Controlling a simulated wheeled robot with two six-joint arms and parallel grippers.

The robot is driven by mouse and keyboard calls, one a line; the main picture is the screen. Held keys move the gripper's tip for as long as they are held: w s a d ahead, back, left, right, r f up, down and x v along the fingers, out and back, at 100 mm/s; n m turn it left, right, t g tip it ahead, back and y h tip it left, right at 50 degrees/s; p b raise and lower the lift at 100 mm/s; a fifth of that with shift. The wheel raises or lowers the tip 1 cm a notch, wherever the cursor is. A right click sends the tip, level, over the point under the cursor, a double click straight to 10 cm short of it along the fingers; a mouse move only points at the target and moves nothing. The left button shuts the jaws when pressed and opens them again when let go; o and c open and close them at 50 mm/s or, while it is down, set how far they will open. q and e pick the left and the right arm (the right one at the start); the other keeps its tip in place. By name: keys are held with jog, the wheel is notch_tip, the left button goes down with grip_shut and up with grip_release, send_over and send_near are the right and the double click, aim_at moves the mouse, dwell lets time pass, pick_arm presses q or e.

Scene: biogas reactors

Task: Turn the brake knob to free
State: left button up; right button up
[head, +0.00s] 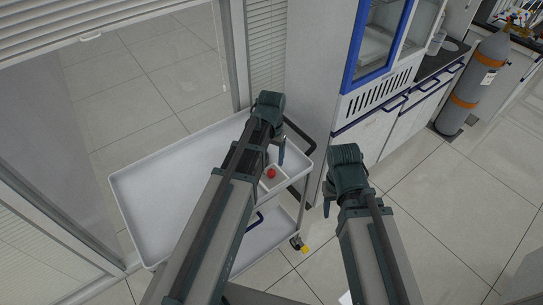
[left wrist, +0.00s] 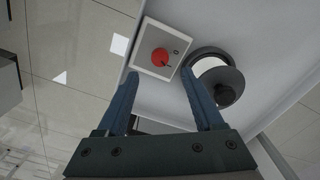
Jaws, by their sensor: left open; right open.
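The red round knob (left wrist: 161,57) sits on a square light plate (left wrist: 150,37) in the left wrist view. A dark pointer mark on it aims to the lower right, and a small ring-shaped mark is on the plate. In the head view the knob (head: 271,173) is on the right end of the white cart (head: 150,190). My left gripper (left wrist: 160,73) is open, with its fingertips to either side of the knob and seemingly short of it; contact cannot be told. My right gripper (head: 328,203) is open and empty, right of the cart.
The cart has a dark handle (head: 302,137) and a caster with a yellow part (head: 304,249). A blue-framed cabinet (head: 376,45) stands behind.

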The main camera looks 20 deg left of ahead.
pick_arm(q)
notch_tip(320, 180, up, 7)
jog(key=p, duration=0.5)
jog(key=shift+f+p, duration=0.15)
jog(key=shift+p, duration=0.15)
jog(key=s+d+m+y, duration=0.1)
jog(key=s+d+m, duration=0.1)
jog(key=s+d, duration=0.8)
jog(key=s, duration=0.4)
jog(key=shift+s+d+f+b, duration=0.3)
jog(key=shift+d+b, duration=0.1)
